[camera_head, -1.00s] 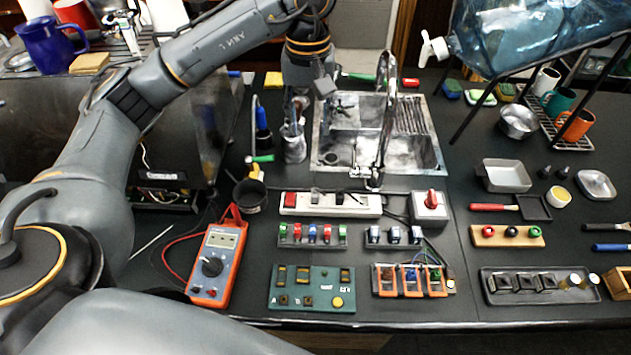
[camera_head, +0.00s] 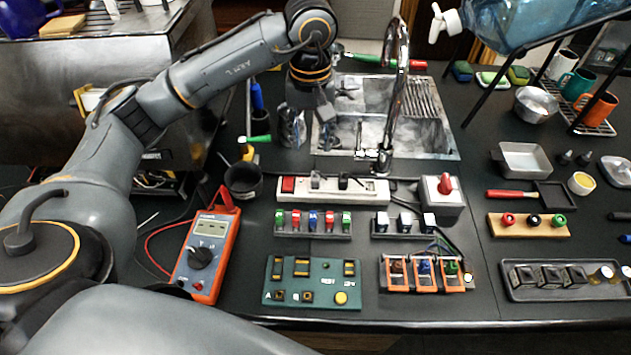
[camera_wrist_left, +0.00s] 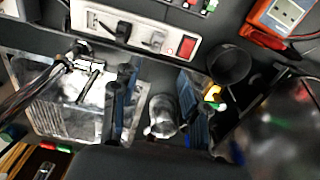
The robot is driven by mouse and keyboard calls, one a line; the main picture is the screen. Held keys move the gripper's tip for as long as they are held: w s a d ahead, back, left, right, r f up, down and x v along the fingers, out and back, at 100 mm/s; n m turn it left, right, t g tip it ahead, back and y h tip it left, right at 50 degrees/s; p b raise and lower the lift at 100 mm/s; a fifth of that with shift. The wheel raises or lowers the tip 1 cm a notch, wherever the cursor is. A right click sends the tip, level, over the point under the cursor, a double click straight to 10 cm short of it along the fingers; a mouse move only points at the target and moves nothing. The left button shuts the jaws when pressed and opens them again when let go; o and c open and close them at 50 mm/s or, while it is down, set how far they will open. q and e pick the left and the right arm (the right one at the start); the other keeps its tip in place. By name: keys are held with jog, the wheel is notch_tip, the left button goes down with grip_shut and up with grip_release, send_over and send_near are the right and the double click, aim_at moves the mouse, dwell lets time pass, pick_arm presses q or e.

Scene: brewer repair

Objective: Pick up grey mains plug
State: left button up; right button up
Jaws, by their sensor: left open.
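The grey mains plug (camera_head: 316,180) sits in the white power strip (camera_head: 370,191), beside the red switch. In the left wrist view the grey plug (camera_wrist_left: 153,40) stands in the strip (camera_wrist_left: 185,22) near the top. My right gripper is in neither view.
A darker plug (camera_head: 343,182) stands in the same strip. A black cup (camera_head: 243,182) is left of it, and a grey box with a red knob (camera_head: 438,198) is right. The tall faucet (camera_head: 393,90) rises near my gripper. A multimeter (camera_head: 205,255) lies front left.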

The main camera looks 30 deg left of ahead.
pick_arm(q)
send_over(315, 175)
jog(key=f, duration=0.4)
jog(key=shift+a+f+p, duration=0.15)
jog(key=shift+a+p, duration=0.2)
jog(key=shift+p, duration=0.05)
jog(key=shift+d+f, duration=0.1)
jog(key=shift+f, duration=0.15)
jog(key=f+p, duration=0.2)
jog(key=f, duration=0.1)
jog(key=f+p, duration=0.1)
jog(key=shift+d+f, duration=0.35)
grip_shut()
